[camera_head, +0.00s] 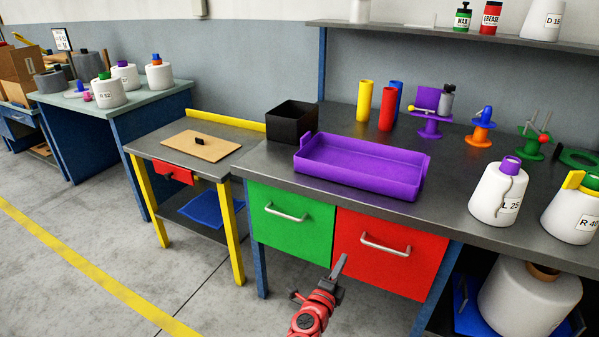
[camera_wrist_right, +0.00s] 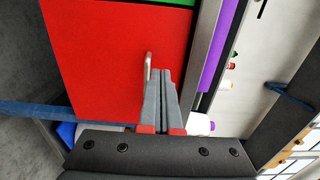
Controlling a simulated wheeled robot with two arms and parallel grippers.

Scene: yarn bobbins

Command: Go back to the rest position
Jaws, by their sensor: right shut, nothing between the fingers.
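My right gripper (camera_head: 340,267) is shut and empty in the head view. It is in front of the red drawer (camera_head: 388,255) of the workbench, low at the bottom middle. In the right wrist view the closed grey fingers (camera_wrist_right: 162,100) point toward the red drawer front (camera_wrist_right: 115,60), and the metal handle (camera_wrist_right: 148,72) shows just beside the fingertips. I cannot tell whether they touch. My left gripper is not in view.
A green drawer (camera_head: 290,218) is left of the red one; both look closed. On the bench top (camera_head: 260,160) are a purple tray (camera_head: 360,175), a black box (camera_head: 291,122), colored tubes and white bobbins (camera_head: 500,190). Open floor (camera_head: 200,290) lies at the front left.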

